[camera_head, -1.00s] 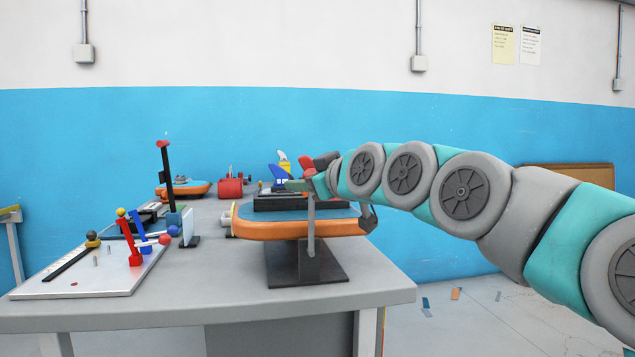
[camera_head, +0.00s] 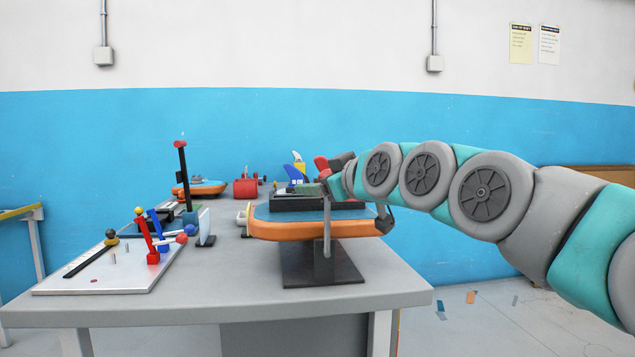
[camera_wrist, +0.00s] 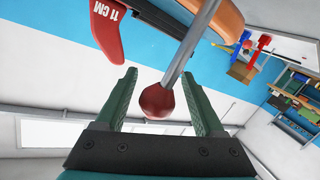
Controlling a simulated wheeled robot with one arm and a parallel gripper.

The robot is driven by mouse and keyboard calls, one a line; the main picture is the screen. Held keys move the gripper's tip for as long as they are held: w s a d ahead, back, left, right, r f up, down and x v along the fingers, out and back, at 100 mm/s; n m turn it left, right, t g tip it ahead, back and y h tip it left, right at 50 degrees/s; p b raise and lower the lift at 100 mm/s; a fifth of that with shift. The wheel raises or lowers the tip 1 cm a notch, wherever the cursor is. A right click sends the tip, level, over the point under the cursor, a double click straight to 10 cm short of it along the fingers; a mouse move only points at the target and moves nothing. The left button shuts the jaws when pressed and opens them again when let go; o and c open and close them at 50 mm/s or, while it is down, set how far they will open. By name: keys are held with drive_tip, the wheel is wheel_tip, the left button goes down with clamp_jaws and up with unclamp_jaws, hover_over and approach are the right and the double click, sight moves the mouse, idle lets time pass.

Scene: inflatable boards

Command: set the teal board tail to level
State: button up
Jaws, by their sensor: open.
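The board (camera_head: 310,228) has a teal top and an orange side and rests on a dark stand (camera_head: 320,265) on the grey table. A grey lever (camera_head: 327,225) rises in front of its side. In the wrist view the lever (camera_wrist: 186,50) ends in a dark red ball knob (camera_wrist: 158,100). My gripper (camera_wrist: 158,76) has green fingers, open, one on each side of the knob, with a visible gap on both sides. In the head view my gripper (camera_head: 318,187) is above the board, and the knob cannot be made out there.
A red fin marked "11 CM" (camera_wrist: 106,30) is close to my left finger in the wrist view. A white panel (camera_head: 110,275) with red, blue and black levers is at the table's left. Another orange board (camera_head: 205,188) and a red cylinder (camera_head: 245,188) stand farther back.

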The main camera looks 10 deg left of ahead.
drive_tip(key=v, duration=0.7)
drive_tip(key=shift+s+b, duration=0.25)
drive_tip(key=shift+b, duration=0.15)
drive_tip(key=shift+d, duration=0.15)
